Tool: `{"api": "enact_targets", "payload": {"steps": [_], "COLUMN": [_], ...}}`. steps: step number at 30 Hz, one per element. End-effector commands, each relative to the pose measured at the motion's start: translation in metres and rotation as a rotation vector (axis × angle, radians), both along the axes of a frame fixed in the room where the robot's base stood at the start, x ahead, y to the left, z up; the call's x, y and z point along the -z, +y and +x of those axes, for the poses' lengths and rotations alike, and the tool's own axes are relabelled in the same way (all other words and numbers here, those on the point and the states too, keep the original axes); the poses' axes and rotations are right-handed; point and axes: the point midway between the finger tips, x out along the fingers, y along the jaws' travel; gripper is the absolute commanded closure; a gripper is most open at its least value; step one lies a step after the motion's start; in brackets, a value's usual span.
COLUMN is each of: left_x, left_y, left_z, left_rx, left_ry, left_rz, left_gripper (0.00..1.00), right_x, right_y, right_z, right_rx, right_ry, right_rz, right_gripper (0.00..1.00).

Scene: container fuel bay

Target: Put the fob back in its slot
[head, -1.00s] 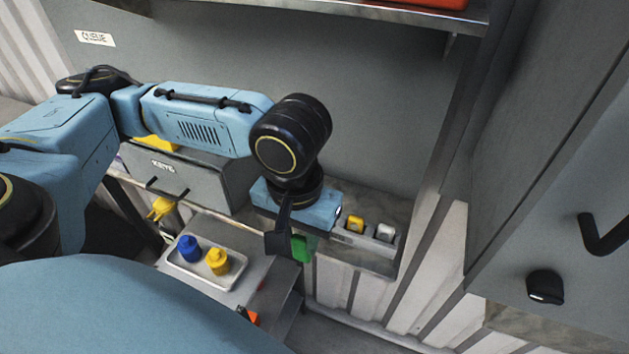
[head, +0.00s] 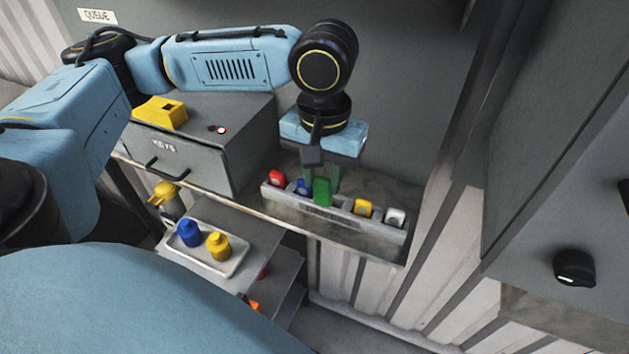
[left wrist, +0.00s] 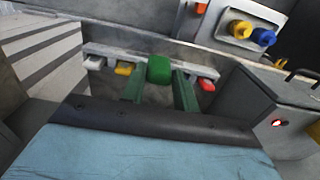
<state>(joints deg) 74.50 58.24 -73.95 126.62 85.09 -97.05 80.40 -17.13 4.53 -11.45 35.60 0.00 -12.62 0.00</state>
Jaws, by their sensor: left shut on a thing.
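A green fob (head: 322,191) is held in my left gripper (head: 322,176), which points down over the fob rack (head: 335,216). The fob overlaps the rack between a blue fob (head: 303,187) and a yellow fob (head: 366,207); I cannot tell whether it is above its slot or partly in it. In the left wrist view the green fob (left wrist: 159,69) sits between the fingertips (left wrist: 160,82) and covers the middle of the rack. A red fob (head: 277,178) and a grey-white fob (head: 395,216) stand at the rack's ends. My right gripper is not in view.
The rack stands on a grey shelf (head: 258,202). A grey key box (head: 205,150) with a yellow item (head: 160,112) on top stands left of it. A tray (head: 232,266) with blue and yellow bottles sits lower. The cabinet (head: 560,190) is at right.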

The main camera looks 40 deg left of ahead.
Motion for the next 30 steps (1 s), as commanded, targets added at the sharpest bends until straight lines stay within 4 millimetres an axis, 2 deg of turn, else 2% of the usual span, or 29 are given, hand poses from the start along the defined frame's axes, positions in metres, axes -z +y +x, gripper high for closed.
{"api": "enact_targets", "payload": {"steps": [17, 21, 30], "left_x": [0.002, 0.013, 0.031], "left_y": [0.013, 0.014, 0.013], "left_z": [0.057, 0.056, 0.056], "left_rx": [-0.002, 0.000, -0.001], "left_ry": [-0.001, 0.004, 0.002], "left_rz": [-0.001, 0.000, -0.001], "left_gripper": [0.92, 0.92, 0.92], "right_x": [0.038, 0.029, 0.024], "right_y": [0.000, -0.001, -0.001], "right_z": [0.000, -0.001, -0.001], "right_rx": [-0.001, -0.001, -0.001], "right_ry": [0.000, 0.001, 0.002], "right_rz": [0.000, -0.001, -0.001], "right_gripper": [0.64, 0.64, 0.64]}}
